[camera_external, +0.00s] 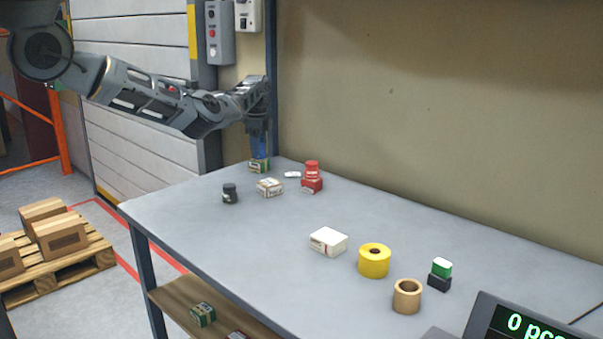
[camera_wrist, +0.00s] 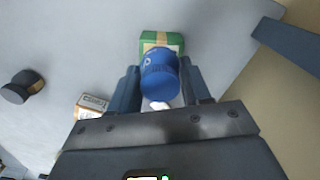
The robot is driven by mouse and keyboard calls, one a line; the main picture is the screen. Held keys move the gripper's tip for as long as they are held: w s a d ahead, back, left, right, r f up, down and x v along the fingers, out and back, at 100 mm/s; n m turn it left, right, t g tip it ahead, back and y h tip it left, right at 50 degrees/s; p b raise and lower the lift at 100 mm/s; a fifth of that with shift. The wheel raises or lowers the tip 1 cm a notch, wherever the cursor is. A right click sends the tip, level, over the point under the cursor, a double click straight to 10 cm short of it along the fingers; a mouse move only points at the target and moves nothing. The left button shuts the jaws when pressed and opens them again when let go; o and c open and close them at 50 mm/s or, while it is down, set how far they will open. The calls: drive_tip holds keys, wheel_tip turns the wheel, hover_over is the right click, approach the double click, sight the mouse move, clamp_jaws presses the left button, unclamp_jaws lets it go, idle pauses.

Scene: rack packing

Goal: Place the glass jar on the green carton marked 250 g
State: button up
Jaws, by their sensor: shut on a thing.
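My gripper (camera_external: 259,134) points down at the far end of the table and is shut on the jar (camera_external: 259,150), which shows blue between the fingers. In the wrist view the jar's blue rounded end (camera_wrist: 158,72) sits between both fingertips (camera_wrist: 159,84). The green carton (camera_external: 259,167) with a tan band stands directly below the jar. In the wrist view the carton (camera_wrist: 155,42) is partly hidden behind the jar. The jar's bottom is at or just above the carton's top; I cannot tell whether they touch. The carton's marking is not readable.
Near the carton are a white-and-tan box (camera_external: 269,187), a black jar (camera_external: 230,194), a small white item (camera_external: 292,174) and a red jar (camera_external: 312,168) on a red box (camera_external: 312,186). Another green carton (camera_external: 203,314) lies on the lower shelf. The wall is close behind.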

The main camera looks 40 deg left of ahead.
drive_tip(key=shift+f, duration=0.15)
drive_tip(key=o, duration=1.1)
wheel_tip(320, 180, up, 12)
drive_tip(key=shift+r+b, duration=0.15)
drive_tip(key=shift+b, duration=0.2)
